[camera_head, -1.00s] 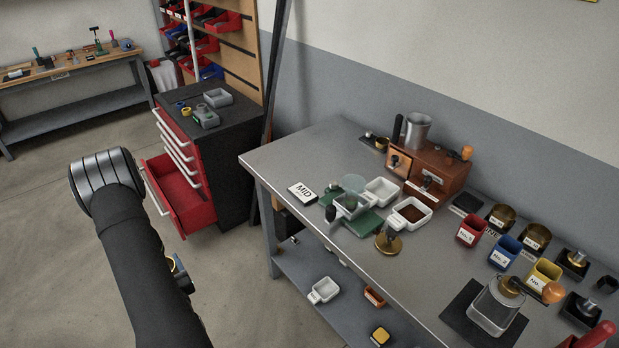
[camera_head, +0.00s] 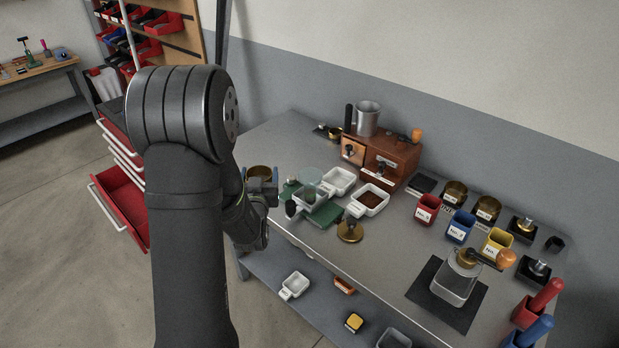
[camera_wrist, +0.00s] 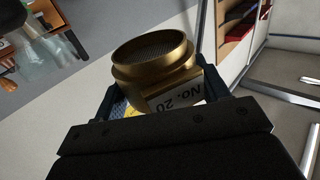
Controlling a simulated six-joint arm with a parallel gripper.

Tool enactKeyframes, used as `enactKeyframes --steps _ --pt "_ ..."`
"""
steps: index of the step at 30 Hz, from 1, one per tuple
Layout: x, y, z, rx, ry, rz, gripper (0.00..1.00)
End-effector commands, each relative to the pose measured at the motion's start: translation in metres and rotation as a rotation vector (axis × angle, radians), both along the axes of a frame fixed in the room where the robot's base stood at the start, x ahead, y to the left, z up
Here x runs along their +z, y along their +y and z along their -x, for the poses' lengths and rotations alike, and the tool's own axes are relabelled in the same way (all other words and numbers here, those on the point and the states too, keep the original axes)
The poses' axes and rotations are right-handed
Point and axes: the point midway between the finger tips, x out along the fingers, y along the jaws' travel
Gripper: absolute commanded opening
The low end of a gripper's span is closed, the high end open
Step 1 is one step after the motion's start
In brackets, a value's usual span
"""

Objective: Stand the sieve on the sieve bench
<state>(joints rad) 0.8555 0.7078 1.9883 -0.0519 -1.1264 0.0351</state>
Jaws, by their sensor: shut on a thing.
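The sieve (camera_head: 260,172), a brass cup with a mesh, is in my gripper (camera_head: 262,186) above the left end of the grey metal table. In the wrist view the sieve (camera_wrist: 153,57) sits between dark blue fingers, tilted in the picture, with a white "No. 20" label below its rim. My gripper (camera_wrist: 163,98) is shut on it. I cannot tell for certain which part of the table is the sieve bench. Two more brass cups, one (camera_head: 455,191) and another (camera_head: 487,207), stand at the table's right part, behind coloured cups.
On the table (camera_head: 290,130) stand white trays (camera_head: 371,199), a green base (camera_head: 325,213), a brass disc (camera_head: 350,230), a wooden drawer box (camera_head: 383,160) and red (camera_head: 428,208), blue (camera_head: 460,225) and yellow (camera_head: 496,241) cups. The back left tabletop is clear.

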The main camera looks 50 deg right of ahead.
Motion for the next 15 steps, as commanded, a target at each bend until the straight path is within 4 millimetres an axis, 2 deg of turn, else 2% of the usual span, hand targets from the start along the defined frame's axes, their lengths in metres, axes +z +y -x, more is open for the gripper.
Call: enactKeyframes --steps 1,6,12,15 --pt "0.014 -0.021 0.019 -0.046 -0.004 0.006 0.41" --pt "0.050 -0.073 0.081 -0.175 0.000 0.008 0.41" --pt "0.084 -0.112 0.147 -0.299 0.006 0.010 0.41" --pt "0.094 -0.122 0.169 -0.338 0.008 0.009 0.41"
